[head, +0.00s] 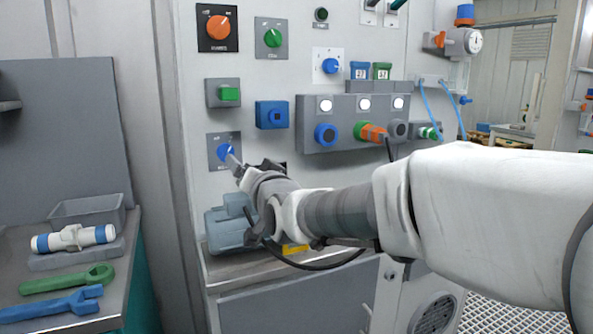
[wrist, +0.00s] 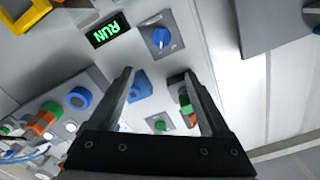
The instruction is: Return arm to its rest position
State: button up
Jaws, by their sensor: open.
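My arm (head: 340,212) reaches from the right across the head view toward the control panel (head: 190,90). My gripper (head: 243,166) is just in front of the panel, near the lower blue rotary knob (head: 225,152) on its grey plate. In the wrist view my gripper (wrist: 160,80) is open, with two dark fingers apart and nothing held between them. Whether a fingertip touches the knob is hard to tell, but a gap seems to show in the wrist view.
A blue-grey motor-like housing (head: 228,226) sits on a ledge below my gripper. A side bench at left holds a grey tray (head: 90,210), a white and blue fitting (head: 73,238), a green wrench (head: 68,280) and a blue wrench (head: 52,305). A grey button box (head: 355,140) protrudes above my forearm.

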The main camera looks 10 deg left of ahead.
jog(key=s+d+f+g+h, duration=0.1)
jog(key=s+d+h, duration=0.1)
jog(key=d, duration=0.5)
jog(key=s+d+f+g+h, duration=0.1)
jog(key=s+d+h, duration=0.15)
jog(key=d, duration=0.35)
jog(key=s+d+f+g+h, duration=0.2)
jog(key=s+d+f+g, duration=0.1)
jog(key=s+d+f, duration=0.4)
jog(key=s+d+f+g+h, duration=0.1)
jog(key=s+d+f+g, duration=0.15)
jog(key=s+d, duration=0.45)
jog(key=s+d+f+g+h, duration=0.2)
jog(key=s+d+f, duration=0.3)
jog(key=s, duration=0.5)
notch_tip(320, 180, up, 27)
jog(key=p, duration=2.7)
jog(key=shift+s+a+p, duration=0.35)
jog(key=shift+s+a, duration=0.05)
jog(key=shift+a, duration=0.05)
